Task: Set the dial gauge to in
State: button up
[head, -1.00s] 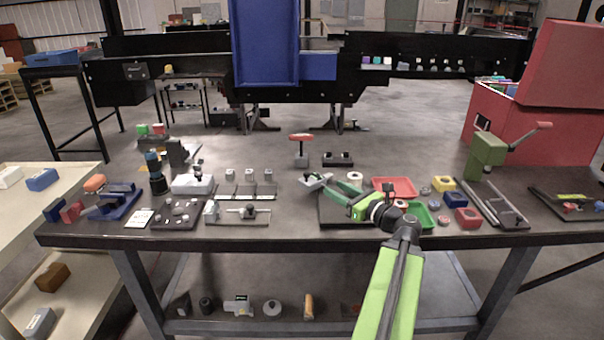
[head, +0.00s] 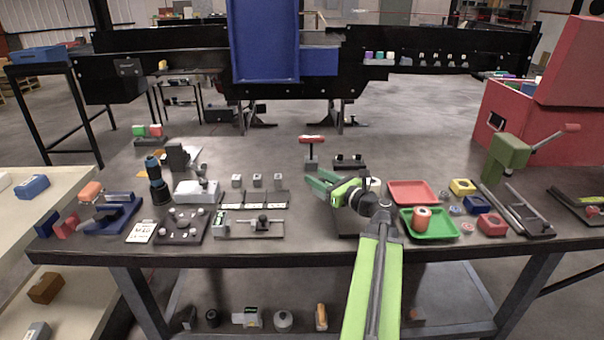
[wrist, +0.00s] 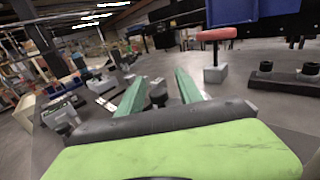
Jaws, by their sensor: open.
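I cannot tell for certain which item is the dial gauge. A white box-like device (head: 197,192) with a dark part on top stands left of centre on the bench; a grey base with a small black knob (head: 262,222) lies in front of it. My gripper (head: 312,178) is open above the middle of the bench, its green fingers pointing left and away. In the wrist view my gripper (wrist: 158,80) shows two spread fingers, with a dark knob-like shape (wrist: 157,94) visible between them. I cannot tell whether it lies between them or beyond. My arm hides the bench beneath it.
A red-topped T-handle (head: 312,140) stands behind my gripper, beside a dark block with two knobs (head: 349,162). Right are a red tray (head: 412,184), a green tray (head: 448,232) and a green lever press (head: 507,157). Small blocks on dark plates (head: 256,198) stand left.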

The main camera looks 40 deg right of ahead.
jog(key=shift+w+a, duration=0.1)
jog(key=shift+w, duration=0.55)
jog(key=shift+c, duration=0.3)
grip_shut()
dwell(0.6)
